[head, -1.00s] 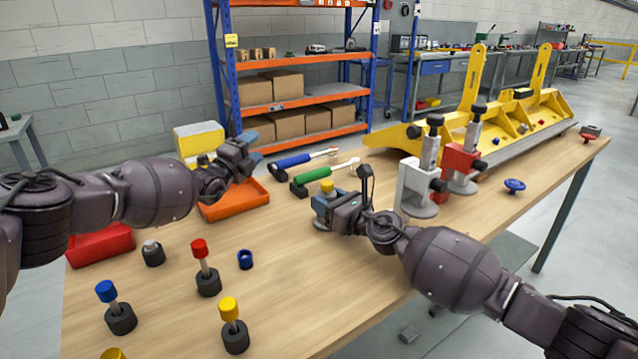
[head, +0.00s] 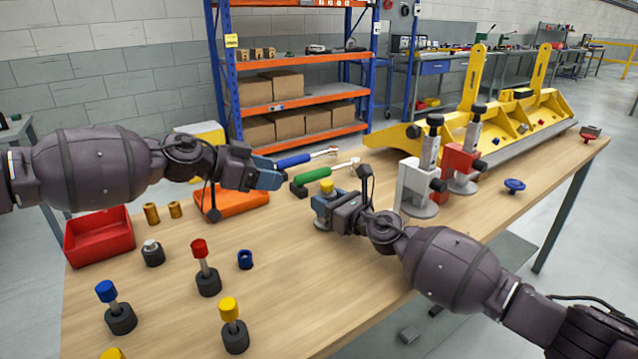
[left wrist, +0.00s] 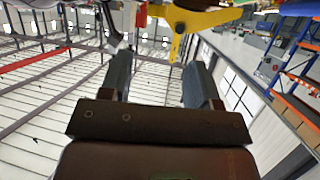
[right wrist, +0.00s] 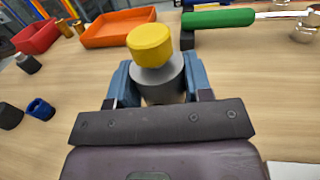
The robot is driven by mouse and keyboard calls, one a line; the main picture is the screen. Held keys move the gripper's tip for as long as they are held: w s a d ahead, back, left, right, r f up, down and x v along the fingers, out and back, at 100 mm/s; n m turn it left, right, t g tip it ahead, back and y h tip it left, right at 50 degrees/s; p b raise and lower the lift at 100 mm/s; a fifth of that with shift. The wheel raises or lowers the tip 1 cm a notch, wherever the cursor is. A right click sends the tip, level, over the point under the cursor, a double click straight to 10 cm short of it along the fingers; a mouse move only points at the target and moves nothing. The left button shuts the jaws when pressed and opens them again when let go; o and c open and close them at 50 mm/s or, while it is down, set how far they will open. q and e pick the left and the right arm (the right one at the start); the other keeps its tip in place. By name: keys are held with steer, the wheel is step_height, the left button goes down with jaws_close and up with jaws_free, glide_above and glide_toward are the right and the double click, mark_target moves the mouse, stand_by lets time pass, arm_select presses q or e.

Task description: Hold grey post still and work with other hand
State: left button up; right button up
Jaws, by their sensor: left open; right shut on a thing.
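The grey post (right wrist: 160,77) with a yellow cap (right wrist: 150,44) stands upright between the fingers of my right gripper (right wrist: 157,88). In the head view my right gripper (head: 326,207) is shut around it near the table's middle, with the yellow cap (head: 327,186) showing above the fingers. My left gripper (head: 270,177) is open in the head view, up and to the left of the post, above the table near the orange tray. In the left wrist view the left fingers (left wrist: 160,78) are apart with nothing between them.
A blue-handled tool (head: 295,160) and a green-handled tool (head: 315,174) lie behind the post. An orange tray (head: 235,203) and red bin (head: 100,240) are left. White (head: 413,185) and red (head: 462,165) clamp-like stands are right. Several capped posts stand front left.

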mark_target(321, 183)
arm_select(q)
steer(key=x, duration=1.2)
steer(key=shift+s+d+r, duration=0.1)
steer(key=shift+s+d, duration=0.05)
steer(key=shift+s, duration=0.05)
steer(key=c, duration=0.9)
steer(key=shift+c, duration=0.2)
steer(key=shift+w+m+g, duration=0.1)
steer(key=shift+m+g, duration=0.3)
steer(key=shift+g, duration=0.1)
steer(key=shift+w+m+g+h, duration=0.2)
steer(key=shift+m+g+h, duration=0.1)
steer(key=shift+m+g, duration=0.95)
steer(key=shift+w+m+g+h, duration=0.3)
steer(key=shift+m+g, duration=0.75)
steer(key=shift+g, duration=0.4)
steer(key=shift+m+g, duration=0.3)
steer(key=shift+s, duration=0.1)
